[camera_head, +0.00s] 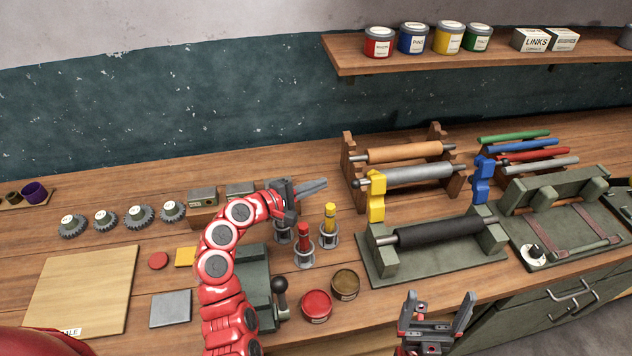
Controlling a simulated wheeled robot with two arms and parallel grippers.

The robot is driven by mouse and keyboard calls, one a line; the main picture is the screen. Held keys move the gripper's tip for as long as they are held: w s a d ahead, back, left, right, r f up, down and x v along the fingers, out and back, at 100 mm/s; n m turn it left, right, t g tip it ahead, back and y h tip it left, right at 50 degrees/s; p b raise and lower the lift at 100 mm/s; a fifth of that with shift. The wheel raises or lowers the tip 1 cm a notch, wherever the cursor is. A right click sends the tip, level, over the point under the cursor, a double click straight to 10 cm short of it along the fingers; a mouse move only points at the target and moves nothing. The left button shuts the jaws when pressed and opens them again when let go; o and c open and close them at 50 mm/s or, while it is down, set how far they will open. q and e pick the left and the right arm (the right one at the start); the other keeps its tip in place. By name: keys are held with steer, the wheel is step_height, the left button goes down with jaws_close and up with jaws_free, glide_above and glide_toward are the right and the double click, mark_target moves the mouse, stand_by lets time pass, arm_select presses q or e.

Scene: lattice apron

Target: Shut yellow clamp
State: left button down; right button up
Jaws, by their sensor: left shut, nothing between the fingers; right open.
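The yellow clamp (376,198) stands upright at the left end of the roller rack, near the end of a grey roller (420,174). I cannot tell whether it is open or shut. My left gripper (322,184) is shut and empty, to the left of the yellow clamp and apart from it, pointing right. My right gripper (438,300) is open and empty at the bottom edge, in front of the black roller (440,230). A similar blue clamp (482,181) stands further right.
An orange roller (405,152) lies behind the grey one. Red (303,238) and yellow (330,216) handled tools stand upright in holders below my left gripper. Open red (316,304) and brown (345,283) tins stand in front. A green-grey press frame (575,255) is at right.

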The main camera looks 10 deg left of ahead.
arm_select(q)
steer(key=w+d+p, duration=0.1)
steer(key=d+p, duration=0.3)
steer(key=d, duration=0.2)
steer(key=shift+r+p, duration=0.2)
steer(key=shift+p, duration=0.1)
